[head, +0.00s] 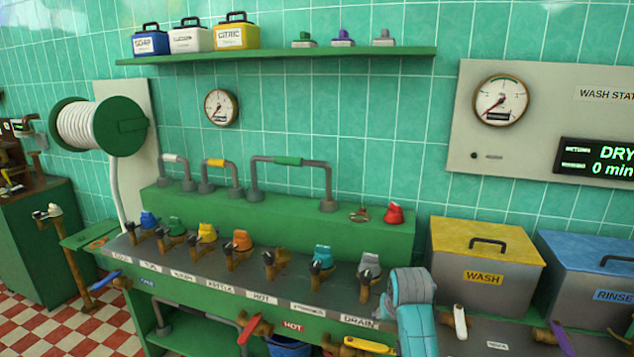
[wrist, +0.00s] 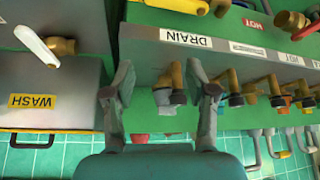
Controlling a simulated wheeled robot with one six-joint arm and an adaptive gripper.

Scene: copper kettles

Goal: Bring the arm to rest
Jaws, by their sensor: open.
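My gripper (wrist: 160,78) is open in the wrist view, with its two grey fingers spread apart. A brass valve with a grey cap (wrist: 168,98) shows between the fingers, close to the right one; I cannot tell whether they touch. I see nothing held. In the head view, part of my teal and grey arm (head: 412,310) stands at the lower middle, in front of the bench right of the DRAIN label (head: 358,321). My fingers cannot be made out there. The DRAIN label also shows in the wrist view (wrist: 186,39).
A green bench (head: 290,228) carries a row of brass valves with coloured caps. The WASH bin (head: 485,277) and RINSE bin (head: 590,290) stand right of my arm. A white lever (head: 460,322) and yellow lever (head: 368,345) stick out nearby. A shelf (head: 280,56) hangs above.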

